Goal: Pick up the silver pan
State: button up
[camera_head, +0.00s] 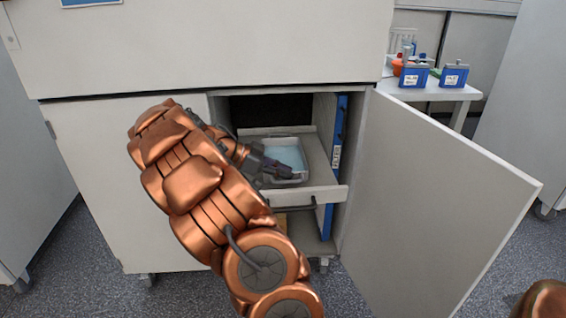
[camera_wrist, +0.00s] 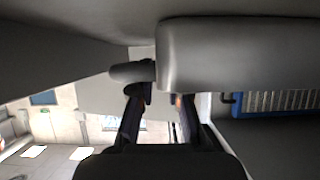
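The silver pan (camera_head: 287,148) is a shallow rectangular metal tray with a pale blue inside. It sits in a pulled-out drawer (camera_head: 325,193) inside the open cabinet. My gripper (camera_head: 292,171) reaches in from the left, over the pan's front part, and hides some of it. In the wrist view my gripper's two dark fingers (camera_wrist: 160,112) stand apart with a bright gap between them. A grey rounded shape (camera_wrist: 240,55) lies across the view past the fingertips; I cannot tell what it is. Whether the fingers touch the pan cannot be seen.
The cabinet door (camera_head: 430,200) stands wide open on the right. A blue panel (camera_head: 338,150) stands upright beside the drawer. The cabinet frame closes in above and left of my arm. A white table (camera_head: 430,92) with blue boxes stands at the back right.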

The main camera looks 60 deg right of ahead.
jog(key=shift+c, duration=0.4)
grip_shut()
jog(key=shift+r, duration=0.2)
notch_tip(320, 180, up, 10)
jog(key=p, duration=0.1)
jog(key=shift+f, duration=0.2)
dwell(0.8)
dwell(1.0)
